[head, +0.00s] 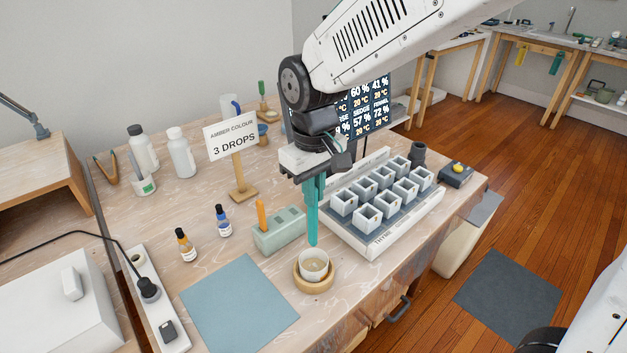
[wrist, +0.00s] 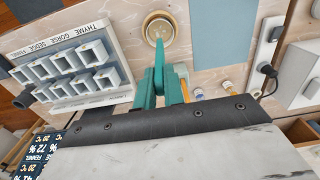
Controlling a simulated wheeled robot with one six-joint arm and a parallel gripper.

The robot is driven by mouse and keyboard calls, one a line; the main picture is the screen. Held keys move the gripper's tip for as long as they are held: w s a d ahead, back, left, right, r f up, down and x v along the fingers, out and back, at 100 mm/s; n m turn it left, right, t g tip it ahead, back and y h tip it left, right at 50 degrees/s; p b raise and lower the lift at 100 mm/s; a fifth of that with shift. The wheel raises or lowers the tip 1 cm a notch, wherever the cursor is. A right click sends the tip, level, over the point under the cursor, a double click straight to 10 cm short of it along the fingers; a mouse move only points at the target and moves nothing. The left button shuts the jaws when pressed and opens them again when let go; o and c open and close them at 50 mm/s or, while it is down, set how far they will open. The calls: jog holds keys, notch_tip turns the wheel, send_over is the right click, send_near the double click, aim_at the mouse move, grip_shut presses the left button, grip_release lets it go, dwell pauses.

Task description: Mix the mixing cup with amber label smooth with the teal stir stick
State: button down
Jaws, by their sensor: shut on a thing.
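A pale mixing cup (head: 314,271) stands upright in a round wooden ring (head: 299,281) near the table's front edge. Light liquid shows inside it; no amber label is visible. My gripper (head: 314,190) is shut on the teal stir stick (head: 313,228), which points down. The stick's tip is at the cup's far rim in the head view; I cannot tell whether it is above or just inside the rim. In the wrist view, the stick (wrist: 159,58) points from my gripper (wrist: 160,88) to the edge of the cup (wrist: 158,28).
A green holder (head: 279,235) with an orange stick (head: 261,214) stands left of the stir stick. A white tray (head: 385,240) of several small pots is to the right. Amber (head: 185,247) and blue (head: 223,222) dropper bottles and a blue mat (head: 240,305) are left. A sign (head: 232,145) reads "AMBER COLOUR 3 DROPS".

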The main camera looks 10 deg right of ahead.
jog(key=shift+f, duration=5.05)
